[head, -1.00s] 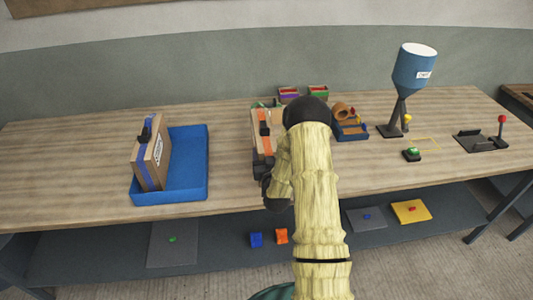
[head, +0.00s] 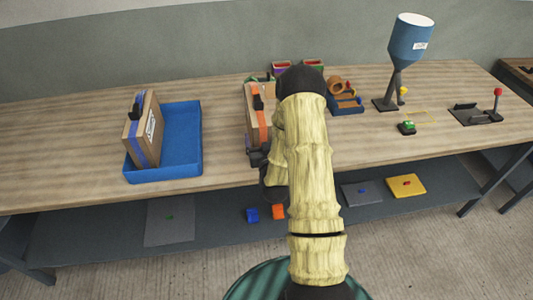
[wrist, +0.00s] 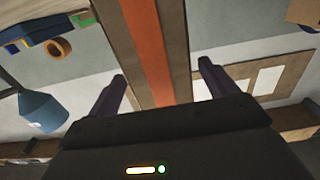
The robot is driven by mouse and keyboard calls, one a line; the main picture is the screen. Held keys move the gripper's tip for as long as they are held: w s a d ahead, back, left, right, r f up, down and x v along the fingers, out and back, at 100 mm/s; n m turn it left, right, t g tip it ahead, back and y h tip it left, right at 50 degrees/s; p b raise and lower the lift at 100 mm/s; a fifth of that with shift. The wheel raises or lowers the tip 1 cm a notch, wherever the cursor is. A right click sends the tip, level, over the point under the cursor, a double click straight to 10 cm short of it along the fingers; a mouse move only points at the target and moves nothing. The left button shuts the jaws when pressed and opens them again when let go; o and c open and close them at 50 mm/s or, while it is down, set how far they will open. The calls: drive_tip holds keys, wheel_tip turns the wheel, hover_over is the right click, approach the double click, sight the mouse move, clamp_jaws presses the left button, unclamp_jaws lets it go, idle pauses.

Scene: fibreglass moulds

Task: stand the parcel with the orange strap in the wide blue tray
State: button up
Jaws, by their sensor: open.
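The parcel with the orange strap (head: 253,128) stands upright on the bench, left of my arm, with a black handle on top; my arm hides part of it. In the wrist view its orange strap (wrist: 148,50) runs down between my fingers. My gripper (wrist: 162,69) is open, one finger on each side of the parcel in the picture, with gaps showing. In the head view the gripper is mostly hidden by my arm at the parcel's near end. The wide blue tray (head: 183,142) lies to the left. A parcel with a blue strap (head: 145,130) stands in its left part.
The tray's right part is empty. Bare bench lies between tray and orange-strapped parcel. A blue hopper (head: 409,42) stands farther right. A shelf (head: 110,235) runs below.

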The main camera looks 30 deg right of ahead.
drive_tip(key=b+v, duration=0.1)
drive_tip(key=v, duration=0.5)
drive_tip(key=shift+s, duration=0.2)
drive_tip(key=shift+a, duration=0.1)
drive_tip(key=a+r+n+g+y, duration=0.1)
drive_tip(key=a+n+g+y, duration=0.25)
drive_tip(key=a+g, duration=0.35)
drive_tip(key=s+a+r+g, duration=0.2)
drive_tip(key=s+r+g, duration=0.1)
drive_tip(key=s, duration=0.5)
drive_tip(key=s+a+r+g+y, duration=0.1)
drive_tip(key=s+a+r+g, duration=0.1)
drive_tip(key=s, duration=0.6)
drive_tip(key=a+g, duration=0.1)
drive_tip(key=g, duration=0.1)
drive_tip(key=shift+s+a+r+g, duration=0.2)
drive_tip(key=shift+r+g, duration=0.2)
